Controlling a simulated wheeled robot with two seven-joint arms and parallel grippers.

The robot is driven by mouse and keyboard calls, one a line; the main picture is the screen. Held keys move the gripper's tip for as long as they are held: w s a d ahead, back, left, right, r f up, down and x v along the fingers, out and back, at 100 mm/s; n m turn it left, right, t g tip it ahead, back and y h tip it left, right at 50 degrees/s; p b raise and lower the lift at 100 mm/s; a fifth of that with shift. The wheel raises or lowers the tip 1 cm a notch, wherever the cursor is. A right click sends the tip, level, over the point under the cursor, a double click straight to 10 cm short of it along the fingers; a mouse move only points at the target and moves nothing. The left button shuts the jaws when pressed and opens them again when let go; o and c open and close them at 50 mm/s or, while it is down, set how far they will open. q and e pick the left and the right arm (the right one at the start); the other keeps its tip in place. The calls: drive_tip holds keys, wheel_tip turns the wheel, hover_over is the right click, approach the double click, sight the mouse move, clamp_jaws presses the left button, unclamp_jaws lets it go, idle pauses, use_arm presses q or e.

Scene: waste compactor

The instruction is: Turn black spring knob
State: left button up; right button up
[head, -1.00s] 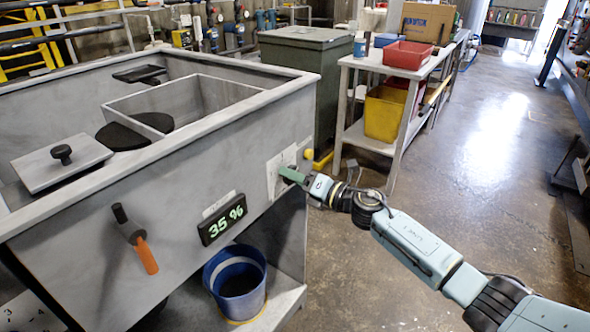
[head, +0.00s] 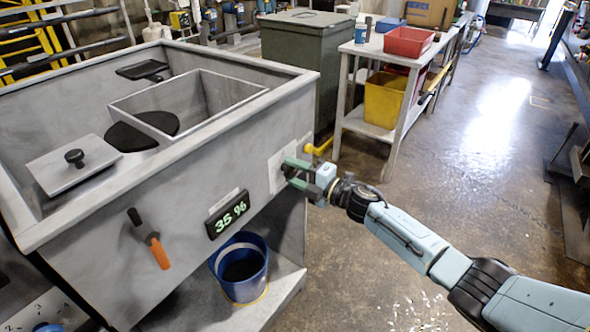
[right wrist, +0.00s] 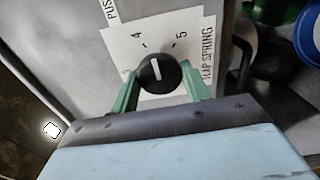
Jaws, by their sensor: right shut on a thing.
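The black spring knob (right wrist: 160,75) is round, with a white pointer line, on a white plate marked with numbers and "FLAP SPRING". Its pointer is between 4 and 5. In the right wrist view my right gripper (right wrist: 160,92) has one green finger on each side of the knob and is shut on it. In the head view my right gripper (head: 289,173) is at the white plate (head: 276,163) on the compactor's side, and its fingers hide most of the knob. My left gripper is not in view.
The grey compactor (head: 185,200) has a display (head: 227,213) reading 35 % and an orange-handled lever (head: 157,248). A yellow handle (head: 320,147) sticks out just beyond the gripper. A blue bucket (head: 240,280) stands below.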

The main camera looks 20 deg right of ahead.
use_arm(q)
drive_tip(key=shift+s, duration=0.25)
use_arm(e)
drive_tip(key=o, duration=1)
drive_tip(key=shift+c, duration=0.2)
drive_tip(key=shift+s+d, duration=0.25)
drive_tip(key=shift+s, duration=0.05)
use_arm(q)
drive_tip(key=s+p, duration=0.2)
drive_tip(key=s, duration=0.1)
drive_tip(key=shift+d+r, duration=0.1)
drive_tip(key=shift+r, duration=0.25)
use_arm(e)
drive_tip(key=v, duration=1.2)
drive_tip(key=shift+s+d, duration=0.25)
